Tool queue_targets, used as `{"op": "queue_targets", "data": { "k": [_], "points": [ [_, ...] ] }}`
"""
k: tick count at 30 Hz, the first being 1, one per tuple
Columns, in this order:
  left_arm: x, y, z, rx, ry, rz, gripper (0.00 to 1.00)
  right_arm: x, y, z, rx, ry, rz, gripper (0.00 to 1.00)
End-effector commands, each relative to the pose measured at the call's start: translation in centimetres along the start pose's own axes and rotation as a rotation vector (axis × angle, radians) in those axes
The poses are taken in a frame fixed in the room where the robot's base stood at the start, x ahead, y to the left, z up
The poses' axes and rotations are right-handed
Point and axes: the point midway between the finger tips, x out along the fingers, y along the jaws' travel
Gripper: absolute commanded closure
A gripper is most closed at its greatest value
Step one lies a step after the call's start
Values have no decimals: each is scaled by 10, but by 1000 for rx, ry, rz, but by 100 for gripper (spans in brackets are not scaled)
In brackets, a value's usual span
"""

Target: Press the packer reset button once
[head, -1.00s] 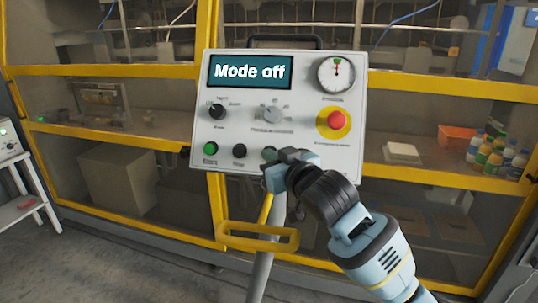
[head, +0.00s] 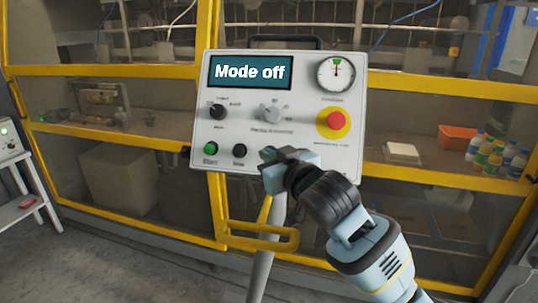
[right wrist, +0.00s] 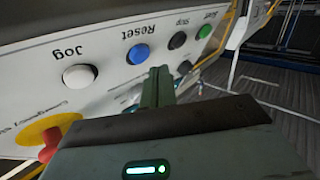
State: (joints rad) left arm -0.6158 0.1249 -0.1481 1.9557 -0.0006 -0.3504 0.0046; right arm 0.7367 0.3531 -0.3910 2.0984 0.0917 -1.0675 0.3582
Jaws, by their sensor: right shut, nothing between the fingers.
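The packer's grey control panel (head: 300,135) stands on a post in the head view, its screen (head: 250,72) reading "Mode off". The blue button labelled Reset (right wrist: 138,54) shows in the right wrist view, between the white Jog button (right wrist: 79,77) and the black Stop button (right wrist: 177,40). In the head view my right gripper covers the Reset button's place. My right gripper (head: 268,155) is shut and empty at the panel's lower edge. Its fingertips (right wrist: 160,72) are close beside the Reset button; contact cannot be told. My left gripper is out of view.
The green Start button (head: 211,149) is at the panel's lower left. The red emergency stop (head: 336,121) on its yellow base sits above and right of my gripper. A yellow handle (head: 257,237) sticks out below the panel. The yellow-framed packer fills the background.

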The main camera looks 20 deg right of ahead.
Motion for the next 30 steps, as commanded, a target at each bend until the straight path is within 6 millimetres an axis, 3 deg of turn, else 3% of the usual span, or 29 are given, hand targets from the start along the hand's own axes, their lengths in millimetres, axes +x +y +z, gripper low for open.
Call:
{"op": "queue_targets", "data": {
  "k": [15, 30],
  "points": [
    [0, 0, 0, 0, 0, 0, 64, -28, -21, -21, 0, 1, 0, 100],
    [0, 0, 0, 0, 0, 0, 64, -30, -21, -22, 0, 0, 0, 100]
  ]
}}
